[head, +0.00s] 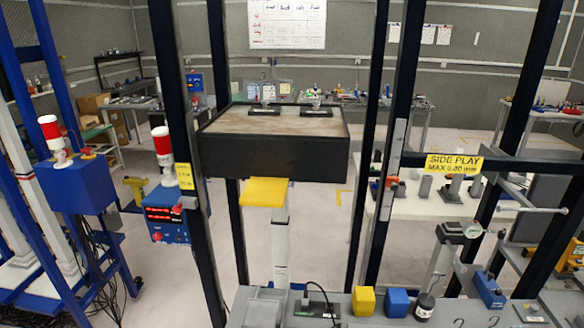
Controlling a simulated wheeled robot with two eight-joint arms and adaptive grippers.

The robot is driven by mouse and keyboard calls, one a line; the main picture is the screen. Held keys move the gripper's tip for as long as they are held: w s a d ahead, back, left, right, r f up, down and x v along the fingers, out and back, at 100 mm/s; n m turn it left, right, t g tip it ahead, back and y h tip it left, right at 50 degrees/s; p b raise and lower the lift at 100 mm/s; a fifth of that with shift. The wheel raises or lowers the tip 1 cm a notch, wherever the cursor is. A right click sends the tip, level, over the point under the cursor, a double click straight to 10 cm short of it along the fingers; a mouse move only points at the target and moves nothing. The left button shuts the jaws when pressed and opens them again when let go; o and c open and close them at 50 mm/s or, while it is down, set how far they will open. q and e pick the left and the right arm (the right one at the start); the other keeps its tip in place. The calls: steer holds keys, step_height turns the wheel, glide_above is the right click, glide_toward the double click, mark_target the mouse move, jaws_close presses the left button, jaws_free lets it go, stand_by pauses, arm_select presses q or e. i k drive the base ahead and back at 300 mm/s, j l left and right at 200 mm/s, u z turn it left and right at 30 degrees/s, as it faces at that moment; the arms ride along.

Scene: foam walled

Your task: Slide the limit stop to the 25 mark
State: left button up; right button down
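A small orange-red slider (391,182), which looks like the limit stop, sits on a pale vertical scale strip (398,148) on the dark right-hand upright. It is a little below the middle of the strip. The scale's marks are too small to read, so I cannot tell which number it stands at. Neither of my grippers shows in the head view, and nothing visible touches the slider.
A yellow "SIDE PLAY" sign (453,164) hangs right of the scale on a dark crossbar. A dark box (275,158) spans the frame at left. Below are a yellow block (364,301), a blue block (396,303) and a dial gauge (472,230). Space before the scale looks clear.

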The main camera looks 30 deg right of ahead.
mark_target(392, 182)
steer(key=k+j, duration=0.1)
steer(key=k, duration=0.5)
steer(key=k+j+z, duration=0.1)
steer(key=k, duration=0.5)
steer(key=k+z, duration=0.15)
steer(key=z, duration=0.95)
